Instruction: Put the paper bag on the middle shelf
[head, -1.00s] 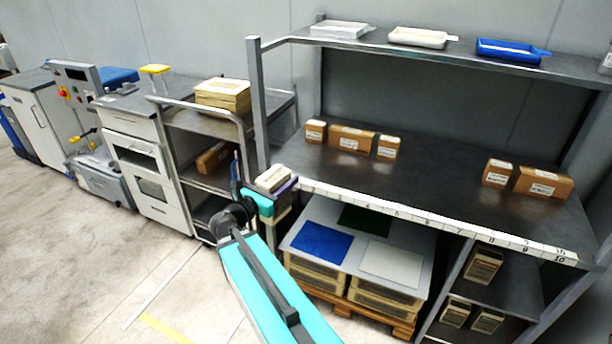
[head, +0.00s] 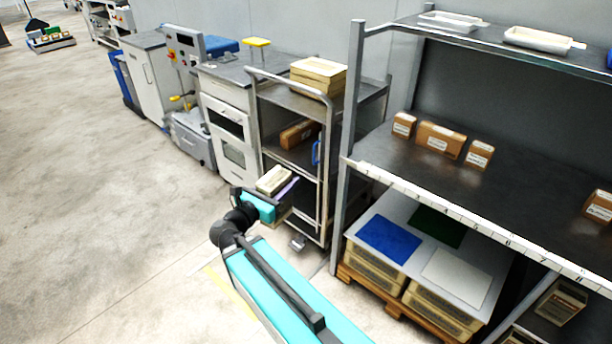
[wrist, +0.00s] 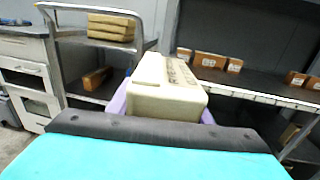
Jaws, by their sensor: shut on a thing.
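The paper bag (head: 274,180) is a cream, block-shaped pack with dark print on one face. My gripper (head: 286,192) is shut on it and holds it in the air in front of the trolley. In the wrist view the bag (wrist: 165,88) sits between purple finger parts, and its lower side is hidden by my wrist. The grey trolley (head: 256,120) has several levels. Its middle shelf (head: 283,151) holds a brown box (head: 300,133) and has bare surface in front of it. The bag is apart from the trolley.
Cream packs (head: 318,72) are stacked on the trolley top. The trolley's uprights and the rack post (head: 349,150) stand close to my gripper. The rack's worktop (head: 390,158) carries brown boxes. A pallet with coloured sheets (head: 390,238) is below. The floor at left is clear.

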